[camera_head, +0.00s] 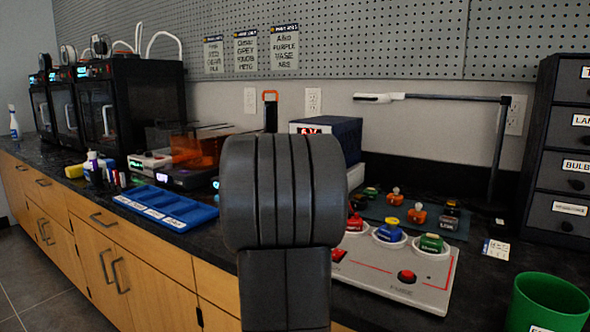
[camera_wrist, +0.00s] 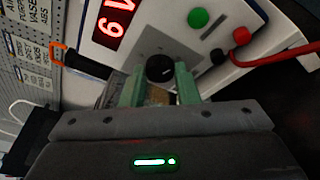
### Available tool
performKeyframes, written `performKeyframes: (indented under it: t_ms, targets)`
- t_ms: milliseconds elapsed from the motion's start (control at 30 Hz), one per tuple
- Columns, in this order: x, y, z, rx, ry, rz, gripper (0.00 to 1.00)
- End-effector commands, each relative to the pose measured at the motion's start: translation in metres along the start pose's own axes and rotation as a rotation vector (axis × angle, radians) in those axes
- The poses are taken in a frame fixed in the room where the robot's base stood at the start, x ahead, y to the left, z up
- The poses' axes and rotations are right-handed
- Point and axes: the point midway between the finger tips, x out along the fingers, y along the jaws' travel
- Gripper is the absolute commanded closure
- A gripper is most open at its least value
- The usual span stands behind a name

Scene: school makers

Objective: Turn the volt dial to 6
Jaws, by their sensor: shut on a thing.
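The volt dial (camera_wrist: 160,68) is a small round black knob with a pale mark, on the grey panel of the power supply in the wrist view. My gripper (camera_wrist: 159,72) has a green finger on each side of the dial and is shut on it. The red display (camera_wrist: 116,17) reads 6 V, turned sideways in this view. In the head view the power supply (camera_head: 345,128) is a dark blue box against the wall, with part of its red display visible. My arm hides its lower front, the dial and my gripper there.
A green button (camera_wrist: 198,18), a red terminal (camera_wrist: 241,35) with a red lead and a black terminal sit beside the dial. In front are a grey board (camera_head: 440,293) with coloured parts, a blue tray (camera_head: 166,207) and a green cup (camera_head: 548,303). A lamp (camera_head: 445,97) arches behind.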

Motion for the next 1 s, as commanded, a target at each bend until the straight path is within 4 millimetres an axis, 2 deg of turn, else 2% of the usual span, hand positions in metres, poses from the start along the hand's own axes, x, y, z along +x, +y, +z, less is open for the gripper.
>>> performKeyframes:
  t_ms: [400, 900, 933, 967, 1000]
  targets:
    - [0.0004, -0.0019, -0.0002, 0.154, -0.012, 0.046, 0.95]
    - [0.0002, -0.0011, 0.0002, 0.170, -0.014, 0.051, 0.95]
    - [0.0002, -0.0011, 0.0002, 0.170, -0.014, 0.051, 0.68]
    - [0.0002, -0.0011, 0.0002, 0.170, -0.014, 0.051, 0.63]
    - [0.0002, -0.0011, 0.0002, 0.170, -0.014, 0.051, 0.63]
